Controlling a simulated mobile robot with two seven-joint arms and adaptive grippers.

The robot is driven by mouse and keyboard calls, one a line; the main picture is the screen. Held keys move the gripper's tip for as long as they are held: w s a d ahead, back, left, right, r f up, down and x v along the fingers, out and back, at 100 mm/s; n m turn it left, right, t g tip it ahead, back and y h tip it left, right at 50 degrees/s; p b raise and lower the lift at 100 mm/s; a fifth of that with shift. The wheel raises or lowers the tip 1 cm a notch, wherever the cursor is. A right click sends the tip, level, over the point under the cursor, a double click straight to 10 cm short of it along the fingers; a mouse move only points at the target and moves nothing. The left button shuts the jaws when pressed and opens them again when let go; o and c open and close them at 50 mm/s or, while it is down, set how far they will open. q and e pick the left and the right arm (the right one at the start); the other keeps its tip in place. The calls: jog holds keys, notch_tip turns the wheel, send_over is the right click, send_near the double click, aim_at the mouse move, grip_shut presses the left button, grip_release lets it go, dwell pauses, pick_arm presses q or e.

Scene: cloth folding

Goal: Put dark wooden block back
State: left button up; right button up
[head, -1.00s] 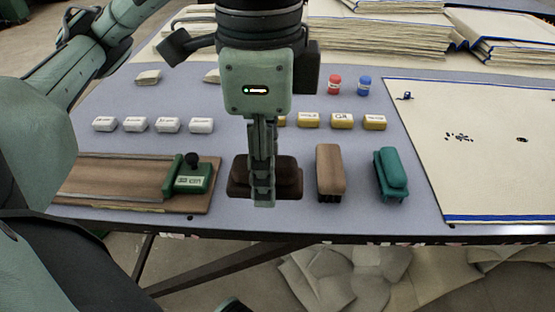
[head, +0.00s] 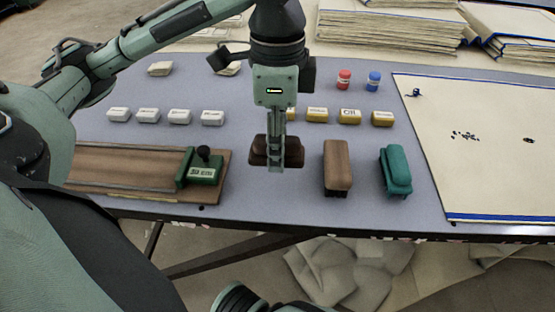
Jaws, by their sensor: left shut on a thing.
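The dark wooden block (head: 260,154) is a dark brown brush-like block over the middle of the grey-blue table (head: 245,205). My left gripper (head: 276,164) points down and is shut on the block. The fingers hide the block's middle. I cannot tell whether its underside touches the table. A lighter brown block (head: 337,165) stands just to its right, apart from it. A teal block (head: 396,171) stands further right.
A wooden board with a green stamp-like tool (head: 203,167) lies to the left. White blocks (head: 180,116) and yellow blocks (head: 350,117) form a row behind. Red (head: 344,79) and blue (head: 374,81) jars stand further back. A cream cloth (head: 480,130) covers the right.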

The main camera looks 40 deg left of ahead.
pick_arm(q)
jog(key=shift+w+a+f, duration=0.45)
jog(key=shift+w, duration=0.15)
notch_tip(320, 180, down, 3)
jog(key=shift+f+b, duration=0.2)
jog(key=shift+b, duration=0.45)
jog(key=shift+f, duration=0.3)
pick_arm(e)
jog(key=v, duration=0.3)
jog(key=shift+d+r, duration=0.25)
jog(key=shift+r, duration=0.15)
jog(key=shift+w, duration=0.1)
pick_arm(q)
jog(key=o, duration=1.1)
jog(key=shift+f, duration=0.15)
pick_arm(e)
jog(key=shift+f, duration=0.15)
jog(key=shift+f, duration=0.1)
